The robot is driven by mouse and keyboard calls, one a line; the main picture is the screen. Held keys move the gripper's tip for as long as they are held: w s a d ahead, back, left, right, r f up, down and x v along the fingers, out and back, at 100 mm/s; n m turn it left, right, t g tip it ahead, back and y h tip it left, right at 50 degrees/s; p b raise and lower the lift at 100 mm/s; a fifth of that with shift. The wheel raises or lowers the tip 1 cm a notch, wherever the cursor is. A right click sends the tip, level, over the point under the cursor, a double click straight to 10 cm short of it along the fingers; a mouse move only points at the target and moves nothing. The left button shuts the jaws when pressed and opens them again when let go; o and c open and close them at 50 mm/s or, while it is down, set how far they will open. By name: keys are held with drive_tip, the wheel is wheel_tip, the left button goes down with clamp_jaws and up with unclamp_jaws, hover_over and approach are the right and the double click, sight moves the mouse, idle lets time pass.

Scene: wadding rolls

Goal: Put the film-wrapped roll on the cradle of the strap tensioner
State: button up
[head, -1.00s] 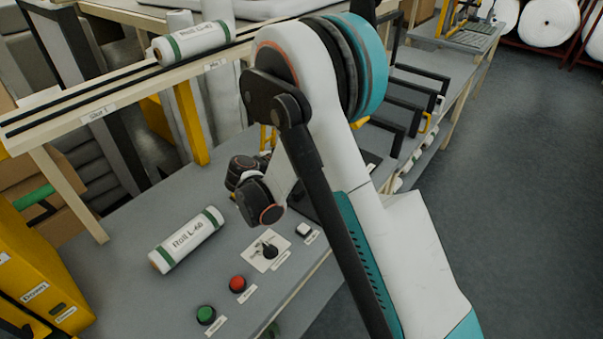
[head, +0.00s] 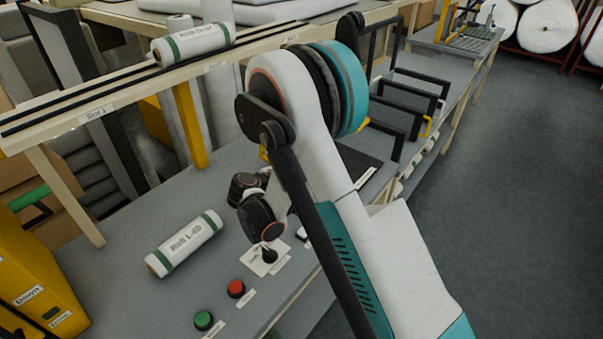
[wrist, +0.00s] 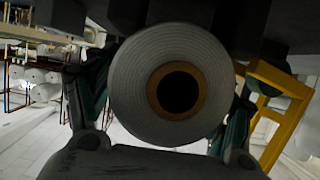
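A large pale grey roll (wrist: 205,60) with a brown core and dark hole fills the middle of the wrist view, end-on. My gripper (wrist: 166,108) has its dark and teal fingers on either side of the roll and appears shut on it. Whether this roll is film-wrapped is not clear. The cradle cannot be made out.
A white roll with green bands (head: 187,243) lies on the grey bench (head: 120,280). A similar roll (head: 193,43) rests on the railed shelf (head: 100,92). Red (head: 236,288) and green (head: 204,319) buttons sit at the front edge. A yellow machine (head: 30,285) stands left. Floor is clear right.

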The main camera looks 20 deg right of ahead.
drive_tip(key=shift+s+a+r, duration=0.1)
drive_tip(key=shift+a+r, duration=0.05)
drive_tip(key=shift+r, duration=0.05)
drive_tip(key=p+v, duration=0.3)
drive_tip(key=v, duration=0.8)
drive_tip(key=shift+s+a, duration=0.15)
drive_tip(key=shift+a, duration=0.1)
drive_tip(key=shift+r, duration=0.15)
